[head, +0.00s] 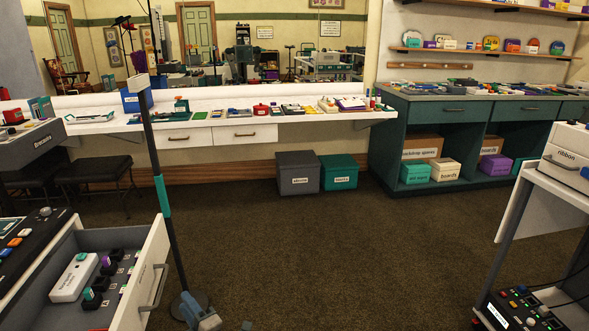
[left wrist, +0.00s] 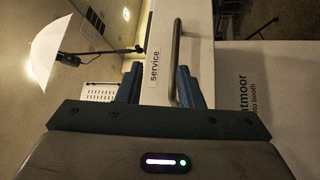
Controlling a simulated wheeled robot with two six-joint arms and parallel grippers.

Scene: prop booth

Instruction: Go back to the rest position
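My left gripper (head: 201,313) shows at the bottom edge of the head view, in front of the open drawer and low over the brown carpet. In the left wrist view my left gripper (left wrist: 158,80) has its two blue fingers wide apart. A white panel marked "service" with a grey bar handle (left wrist: 174,62) lies beyond them, and the handle appears close to the right finger. I see nothing clamped between the fingers; whether a finger touches the handle I cannot tell.
An open white drawer (head: 141,271) with a white box (head: 75,278) and several small parts stands at the left. A thin dark stand (head: 166,229) rises beside it. A white cabinet (head: 562,192) stands at the right. The carpet (head: 330,255) between is clear.

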